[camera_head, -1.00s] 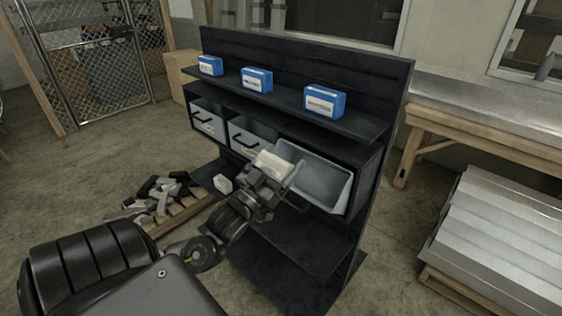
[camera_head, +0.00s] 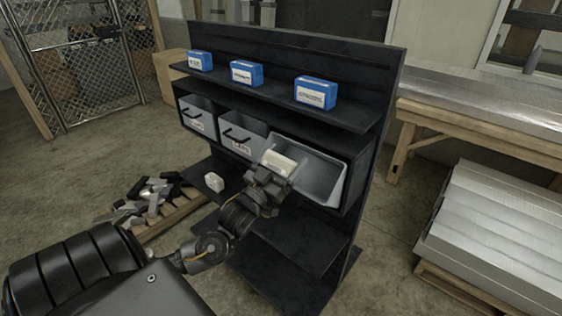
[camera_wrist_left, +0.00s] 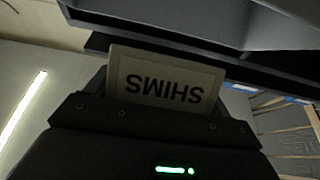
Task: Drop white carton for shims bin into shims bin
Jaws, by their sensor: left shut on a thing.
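The white carton (camera_head: 279,161) is in the jaws of my left gripper (camera_head: 272,176). In the left wrist view the carton (camera_wrist_left: 135,90) stands between the jaws, with the word SHIMS upside down. An open grey bin (camera_head: 325,181) is tilted out of the right bay of the dark rack. The carton and gripper are in front of the bin's left part and hide some of it. The head view does not clearly show whether the carton is over the bin's opening. The bin's label is not visible. My right gripper is not in view.
Two grey bins (camera_head: 197,118) (camera_head: 240,137) with black handles fill the other bays. Blue boxes (camera_head: 316,93) stand on the shelf above. Another white carton (camera_head: 214,182) is on the lower shelf. A pallet of scrap (camera_head: 150,200) lies at left, and stacked metal (camera_head: 500,225) at right.

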